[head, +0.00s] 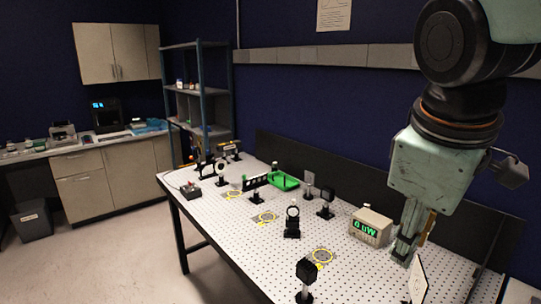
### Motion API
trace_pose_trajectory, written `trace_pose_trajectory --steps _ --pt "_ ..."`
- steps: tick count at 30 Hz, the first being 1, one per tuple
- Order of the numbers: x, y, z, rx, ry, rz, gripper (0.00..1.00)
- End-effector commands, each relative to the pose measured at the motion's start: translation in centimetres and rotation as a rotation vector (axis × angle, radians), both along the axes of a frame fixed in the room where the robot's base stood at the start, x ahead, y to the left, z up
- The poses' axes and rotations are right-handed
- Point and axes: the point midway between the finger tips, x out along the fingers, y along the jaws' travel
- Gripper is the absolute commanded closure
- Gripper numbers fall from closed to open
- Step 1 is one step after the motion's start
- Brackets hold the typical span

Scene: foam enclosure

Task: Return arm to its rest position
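My gripper (405,246) hangs from my arm at the right of the head view, pointing down over the right part of the perforated optical table (232,254). Its pale green body shows clearly, but its fingers are small and seen from the side, so I cannot tell whether they are open or shut. I see nothing clearly held in it. A white panel (418,281) stands just below and to the right of the fingertips; I cannot tell whether they touch.
A power meter (371,227) reading "0.0W" stands left of my gripper. A dark panel (330,172) borders the back. A shelf rack (200,95) stands beyond.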

Motion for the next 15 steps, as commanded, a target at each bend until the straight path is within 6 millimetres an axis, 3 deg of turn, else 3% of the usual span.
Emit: trace_pose_trajectory --steps 15 --pt "-9.1 1.4 -3.6 0.223 -0.063 -0.405 0.75"
